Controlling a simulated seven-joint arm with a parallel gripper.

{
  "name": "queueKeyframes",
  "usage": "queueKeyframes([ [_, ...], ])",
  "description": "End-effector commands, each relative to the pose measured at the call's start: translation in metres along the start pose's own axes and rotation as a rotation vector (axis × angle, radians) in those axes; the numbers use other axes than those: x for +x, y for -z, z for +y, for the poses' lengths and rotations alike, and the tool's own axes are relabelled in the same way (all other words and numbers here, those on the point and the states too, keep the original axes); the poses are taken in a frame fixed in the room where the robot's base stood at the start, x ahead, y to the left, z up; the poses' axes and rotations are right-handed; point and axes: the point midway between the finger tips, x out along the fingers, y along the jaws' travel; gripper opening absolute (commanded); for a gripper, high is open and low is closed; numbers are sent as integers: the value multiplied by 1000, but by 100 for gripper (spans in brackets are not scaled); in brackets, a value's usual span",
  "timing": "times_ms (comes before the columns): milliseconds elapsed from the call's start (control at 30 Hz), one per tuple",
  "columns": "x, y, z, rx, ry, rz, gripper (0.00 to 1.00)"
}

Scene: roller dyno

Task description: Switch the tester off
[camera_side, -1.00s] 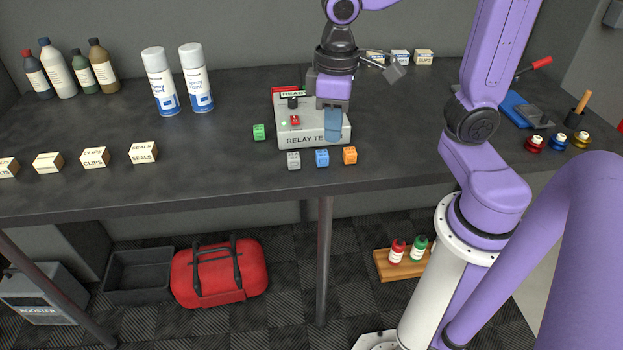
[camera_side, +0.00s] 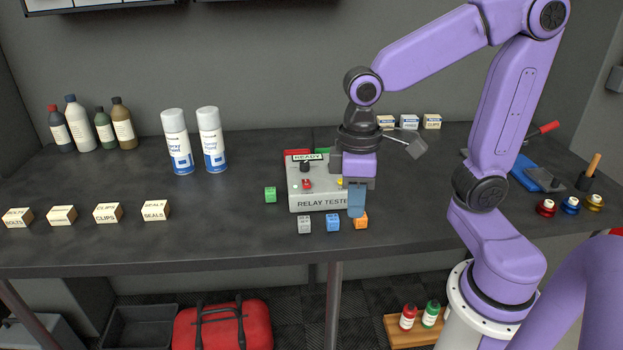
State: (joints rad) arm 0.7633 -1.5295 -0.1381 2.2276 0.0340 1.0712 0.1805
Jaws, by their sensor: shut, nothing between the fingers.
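The relay tester (camera_side: 312,203) is a grey box near the middle of the bench, with "RELAY TESTER" on its front. Its top carries a READY sign (camera_side: 307,157), a black knob (camera_side: 305,166), a small red switch (camera_side: 307,183) and a small pale button (camera_side: 295,187). A bit of yellow (camera_side: 340,182) shows beside my gripper. My gripper (camera_side: 357,211) points down at the tester's right end, shut and empty, its blue fingers hiding that corner. I cannot tell whether they touch the box. The red switch's exact position is too small to read.
Green (camera_side: 270,194), grey (camera_side: 304,225), blue (camera_side: 333,222) and orange (camera_side: 361,220) relay cubes lie around the tester, the orange one close to my fingers. Spray cans (camera_side: 176,142) stand back left. Labelled boxes (camera_side: 107,213) sit at the left. Bench between is clear.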

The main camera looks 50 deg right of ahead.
Motion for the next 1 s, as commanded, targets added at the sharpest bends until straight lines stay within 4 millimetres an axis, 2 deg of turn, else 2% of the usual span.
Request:
queueKeyframes([
  [33, -5, 13, 9, 79, 5, -7, 0],
  [200, -19, 49, 40, 327, 21, -28, 0],
  [500, -41, 93, 112, 761, 58, -68, 0],
  [633, -49, 104, 148, 945, 76, -85, 0],
  [800, -58, 108, 193, 1165, 102, -106, 0],
  [1000, -63, 106, 225, 1318, 121, -121, 0],
])
